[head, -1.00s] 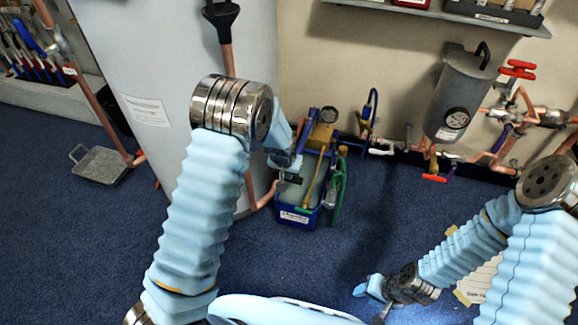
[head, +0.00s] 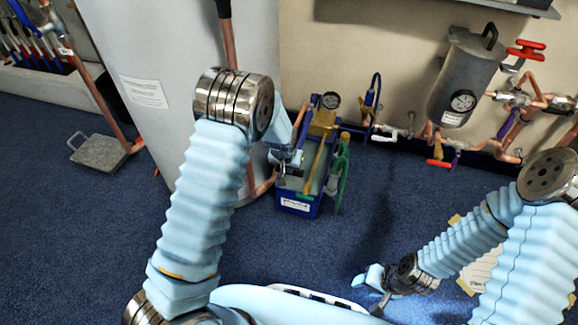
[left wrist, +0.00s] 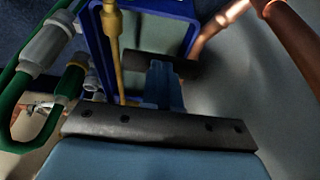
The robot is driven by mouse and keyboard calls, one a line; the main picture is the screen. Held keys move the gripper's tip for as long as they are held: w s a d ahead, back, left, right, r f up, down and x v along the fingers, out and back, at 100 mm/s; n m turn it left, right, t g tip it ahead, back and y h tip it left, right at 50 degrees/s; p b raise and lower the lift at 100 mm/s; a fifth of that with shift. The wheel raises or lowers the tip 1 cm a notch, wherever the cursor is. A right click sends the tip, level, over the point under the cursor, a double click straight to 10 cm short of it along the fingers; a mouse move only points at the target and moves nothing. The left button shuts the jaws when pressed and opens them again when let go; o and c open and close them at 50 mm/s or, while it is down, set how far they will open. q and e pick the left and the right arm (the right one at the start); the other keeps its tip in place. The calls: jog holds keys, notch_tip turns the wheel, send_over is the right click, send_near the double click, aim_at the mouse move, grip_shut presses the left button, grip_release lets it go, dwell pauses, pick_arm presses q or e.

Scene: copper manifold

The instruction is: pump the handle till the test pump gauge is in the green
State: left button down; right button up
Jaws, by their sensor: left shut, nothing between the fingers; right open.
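The test pump (head: 298,206) is a blue box with a label, on the carpet against the pale cylinder. Its round gauge (head: 331,100) stands at the back; the needle and green zone are too small to read. A brass rod (head: 315,168) runs along the pump, and it also shows in the left wrist view (left wrist: 112,50). A black crossbar (left wrist: 165,67), seemingly the handle's grip, lies by my left fingertips. My left gripper (head: 286,160) is shut and empty over the pump's left side; whether it touches the bar is unclear. My right gripper (head: 376,290) is open, low and well away.
A green hose (head: 341,175) loops at the pump's right side. A tall pale cylinder (head: 165,70) and copper pipe stand left of the pump. A grey vessel (head: 463,85) with red-handled valves (head: 526,50) is at the right wall. Carpet in front of the pump is clear.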

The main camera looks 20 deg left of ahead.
pick_arm(q)
jog(key=r+p, duration=0.2)
jog(key=r, duration=0.1)
jog(key=r+p, duration=0.1)
jog(key=shift+w+r, duration=0.2)
jog(key=shift+w, duration=0.05)
jog(key=s+r+p, duration=0.1)
jog(key=s+r, duration=0.6)
pick_arm(e)
jog(key=v, duration=0.4)
jog(key=shift+s, duration=0.1)
pick_arm(q)
jog(key=shift+a, duration=0.1)
dwell(0.4)
